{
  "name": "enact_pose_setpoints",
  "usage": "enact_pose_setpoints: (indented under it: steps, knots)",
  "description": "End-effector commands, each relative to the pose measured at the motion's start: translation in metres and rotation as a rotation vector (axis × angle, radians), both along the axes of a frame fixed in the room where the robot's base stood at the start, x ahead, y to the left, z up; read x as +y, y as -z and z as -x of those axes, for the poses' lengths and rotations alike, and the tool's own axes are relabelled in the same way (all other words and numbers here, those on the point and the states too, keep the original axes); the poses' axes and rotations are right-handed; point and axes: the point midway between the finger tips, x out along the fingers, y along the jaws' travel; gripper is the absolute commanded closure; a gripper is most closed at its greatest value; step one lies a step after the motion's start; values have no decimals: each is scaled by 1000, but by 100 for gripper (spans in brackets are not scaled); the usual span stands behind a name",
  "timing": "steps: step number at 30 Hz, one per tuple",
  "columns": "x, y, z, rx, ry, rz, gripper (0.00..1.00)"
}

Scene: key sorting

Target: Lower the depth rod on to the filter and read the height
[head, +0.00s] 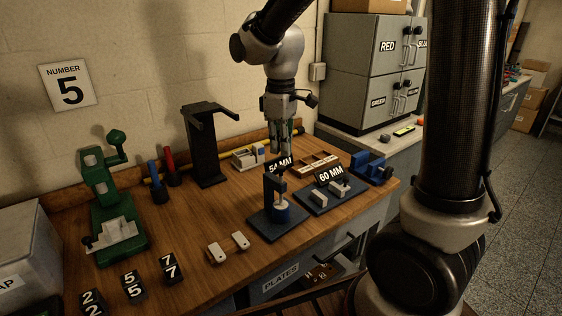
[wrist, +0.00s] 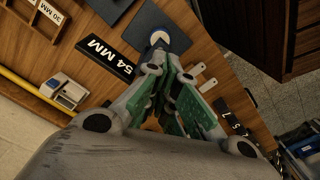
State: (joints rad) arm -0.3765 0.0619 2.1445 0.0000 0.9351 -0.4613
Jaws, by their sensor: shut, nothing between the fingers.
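A dark gauge stand (head: 268,188) with an upright post stands on a dark base plate near the table's front edge. On the base sits the filter (head: 282,214), a blue cylinder with a pale top, below the stand's arm. The depth rod is too small to tell apart from the stand. A pale disc in a blue rim, apparently the filter (wrist: 158,40), shows beyond my fingers in the wrist view. A 54 MM sign (head: 279,164) stands behind the stand. My gripper (head: 285,151) is shut and empty, pointing down above and behind the gauge stand.
Right of the stand is another dark plate (head: 318,205) with small blocks and a 60 MM sign (head: 331,174). A tall black stand (head: 205,150) and a green press (head: 105,200) are left. Numbered blocks (head: 133,285) line the front left. Bare wood (head: 200,215) lies between.

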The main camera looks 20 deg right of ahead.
Motion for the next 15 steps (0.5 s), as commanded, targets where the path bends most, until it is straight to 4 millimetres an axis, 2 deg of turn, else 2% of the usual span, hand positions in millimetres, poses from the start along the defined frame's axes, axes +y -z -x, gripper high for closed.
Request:
enact_pose_setpoints:
  steps: [15]
  knots:
    - [0, -29, 0, 0, 0, 0, 100]
